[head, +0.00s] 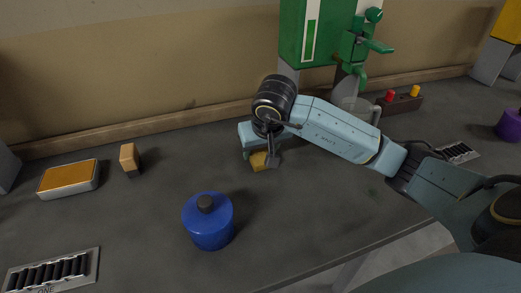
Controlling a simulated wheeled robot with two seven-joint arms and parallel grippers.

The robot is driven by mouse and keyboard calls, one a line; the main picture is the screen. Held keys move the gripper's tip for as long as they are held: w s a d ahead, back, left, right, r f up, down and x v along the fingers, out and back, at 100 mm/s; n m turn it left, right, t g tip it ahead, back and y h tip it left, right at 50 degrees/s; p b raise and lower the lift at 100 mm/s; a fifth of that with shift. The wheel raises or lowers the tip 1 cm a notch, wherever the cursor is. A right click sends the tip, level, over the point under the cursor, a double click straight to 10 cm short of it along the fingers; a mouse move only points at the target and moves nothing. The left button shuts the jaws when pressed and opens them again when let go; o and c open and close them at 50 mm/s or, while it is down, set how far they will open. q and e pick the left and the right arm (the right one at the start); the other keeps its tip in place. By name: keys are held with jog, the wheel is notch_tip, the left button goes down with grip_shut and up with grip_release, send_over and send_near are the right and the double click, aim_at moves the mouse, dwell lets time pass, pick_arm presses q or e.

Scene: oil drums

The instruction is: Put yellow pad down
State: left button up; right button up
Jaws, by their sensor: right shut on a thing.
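The yellow pad (259,161) is a small yellow block, partly hidden by my right gripper. My right gripper (262,158) points down over the middle of the dark bench and is shut on the yellow pad. The pad is at or close to the bench top; I cannot tell whether it touches. My left gripper is not in view.
A blue canister (208,222) stands in front. At left are an orange-topped tin (68,178), a small tan block (129,158) and a slotted plate (52,271). A green machine (320,35), a button box (402,103) and a purple object (510,125) stand behind and right.

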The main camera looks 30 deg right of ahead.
jog(key=shift+f, duration=0.1)
jog(key=o, duration=0.9)
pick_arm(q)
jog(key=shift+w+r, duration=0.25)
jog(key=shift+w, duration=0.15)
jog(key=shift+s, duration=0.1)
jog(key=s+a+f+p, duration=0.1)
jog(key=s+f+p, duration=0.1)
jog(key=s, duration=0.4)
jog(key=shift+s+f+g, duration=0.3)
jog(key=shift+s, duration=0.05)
pick_arm(e)
jog(key=v, duration=1.2)
